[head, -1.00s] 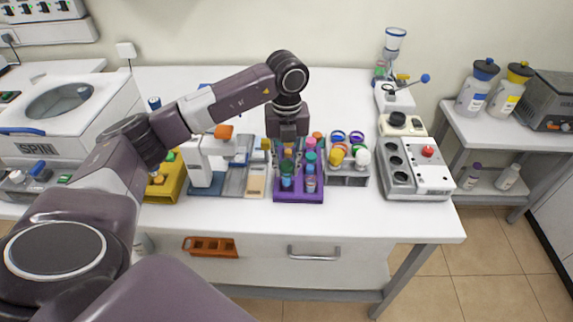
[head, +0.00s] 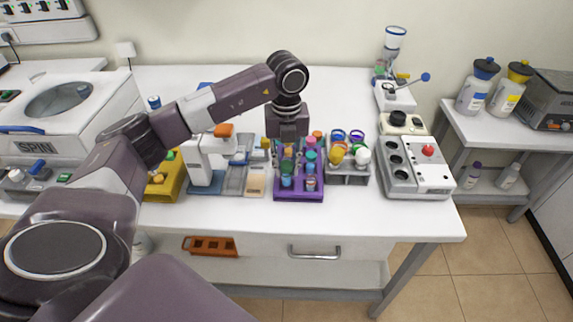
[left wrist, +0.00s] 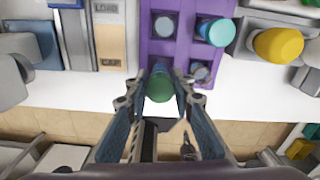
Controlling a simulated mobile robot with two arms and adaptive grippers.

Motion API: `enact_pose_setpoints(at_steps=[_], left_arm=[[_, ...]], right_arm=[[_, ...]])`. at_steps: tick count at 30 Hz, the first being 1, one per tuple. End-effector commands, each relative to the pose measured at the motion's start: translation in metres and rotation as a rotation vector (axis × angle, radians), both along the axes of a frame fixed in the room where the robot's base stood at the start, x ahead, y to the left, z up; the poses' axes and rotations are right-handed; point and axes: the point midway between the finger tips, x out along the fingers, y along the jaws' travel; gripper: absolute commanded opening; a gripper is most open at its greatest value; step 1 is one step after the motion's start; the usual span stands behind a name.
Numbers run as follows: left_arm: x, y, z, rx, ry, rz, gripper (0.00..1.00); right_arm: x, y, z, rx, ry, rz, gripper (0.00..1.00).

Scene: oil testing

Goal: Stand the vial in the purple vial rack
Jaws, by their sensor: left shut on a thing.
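The purple vial rack (head: 298,196) stands on the bench below my left gripper and holds several capped vials. My left gripper (head: 288,144) points down over the rear left part of the rack. In the left wrist view, the gripper (left wrist: 158,98) is shut on a vial with a dark green cap (left wrist: 160,86), seen from above between its fingertips. The rack (left wrist: 181,50) lies beneath it there, with a teal-capped vial (left wrist: 215,31) to the right and an empty-looking socket (left wrist: 163,25). The held vial's lower end is hidden, so I cannot tell whether it is in a socket. My right gripper is not in view.
A grey rack (head: 347,176) with colourful round-topped items stands close on the right. A white-and-grey device (head: 414,172) is farther right. A white instrument (head: 205,165) and a yellow rack (head: 160,190) stand to the left. The bench front strip is clear.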

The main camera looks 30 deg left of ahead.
Motion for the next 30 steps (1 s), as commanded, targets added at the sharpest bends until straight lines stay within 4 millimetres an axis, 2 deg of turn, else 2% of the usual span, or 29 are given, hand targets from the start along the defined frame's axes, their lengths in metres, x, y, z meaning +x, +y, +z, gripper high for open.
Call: enact_pose_setpoints(at_steps=[30], left_arm=[[0.000, 0.000, -0.021, 0.001, 0.001, 0.000, 0.02]], right_arm=[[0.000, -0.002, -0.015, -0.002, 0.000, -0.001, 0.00]])
